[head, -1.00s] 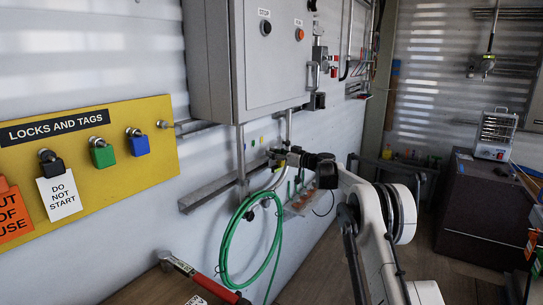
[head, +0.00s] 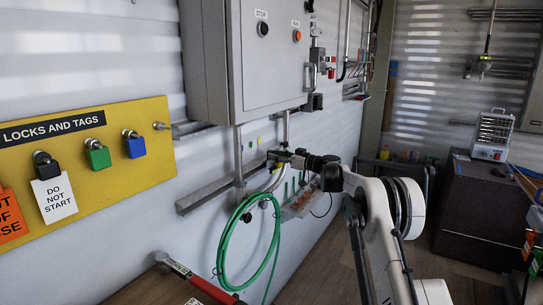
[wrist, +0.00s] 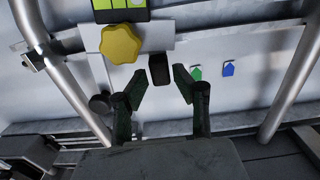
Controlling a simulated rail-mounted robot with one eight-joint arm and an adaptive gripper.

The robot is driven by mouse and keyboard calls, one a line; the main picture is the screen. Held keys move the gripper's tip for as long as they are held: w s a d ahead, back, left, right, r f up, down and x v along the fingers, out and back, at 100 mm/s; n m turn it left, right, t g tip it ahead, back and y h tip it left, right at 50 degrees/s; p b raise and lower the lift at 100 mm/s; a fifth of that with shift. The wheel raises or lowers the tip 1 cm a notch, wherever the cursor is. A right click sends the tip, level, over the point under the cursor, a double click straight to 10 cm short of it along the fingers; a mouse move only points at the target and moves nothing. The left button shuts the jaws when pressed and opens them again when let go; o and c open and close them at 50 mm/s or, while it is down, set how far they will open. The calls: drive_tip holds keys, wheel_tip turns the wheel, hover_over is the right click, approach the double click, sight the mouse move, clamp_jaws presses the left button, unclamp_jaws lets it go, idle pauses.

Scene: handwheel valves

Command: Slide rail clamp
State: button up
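In the wrist view, a yellow lobed knob (wrist: 120,44) sits on a pale plate (wrist: 184,42), beneath a green-and-black piece (wrist: 122,9). A small black block (wrist: 159,69) stands to its lower right. I cannot tell for sure which of these parts belong to the rail clamp. My gripper (wrist: 158,82) is open, its dark fingers apart, with the block seen between and just beyond the tips; no contact is clear. In the head view, my gripper (head: 278,158) is at the metal wall rail (head: 222,188), below the grey cabinet, and small and hard to make out.
A green hose (head: 226,250) hangs from the rail, just below my gripper. The grey cabinet (head: 265,60) is above, with pipes running down from it. A yellow lock board (head: 90,170) is at left. A red-handled tool (head: 205,285) lies on the bench below.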

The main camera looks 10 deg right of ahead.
drive_tip(key=v, duration=0.9)
drive_tip(key=shift+s, duration=0.15)
drive_tip(key=s+a+r+m+g+h, duration=0.1)
drive_tip(key=s+a+r+m+h, duration=0.15)
drive_tip(key=s, duration=0.65)
drive_tip(key=s+a+r+m+g+h, duration=0.1)
drive_tip(key=s+a+r+g+h, duration=0.2)
drive_tip(key=s, duration=0.7)
drive_tip(key=s+a+r+m+h, duration=0.1)
drive_tip(key=s+a+r, duration=0.3)
drive_tip(key=s, duration=0.5)
drive_tip(key=s+d+f+m+h, duration=0.1)
drive_tip(key=s+f, duration=0.3)
drive_tip(key=s, duration=0.7)
drive_tip(key=s+d+f+m+h, duration=0.2)
drive_tip(key=s+f+h, duration=0.1)
drive_tip(key=s, duration=0.9)
drive_tip(key=s+d+f+m+h, duration=0.1)
drive_tip(key=s+f, duration=0.5)
drive_tip(key=s, duration=0.6)
drive_tip(key=shift+s+d+m+g+h, duration=0.25)
drive_tip(key=shift+m+h, duration=0.4)
drive_tip(key=shift+h, duration=0.4)
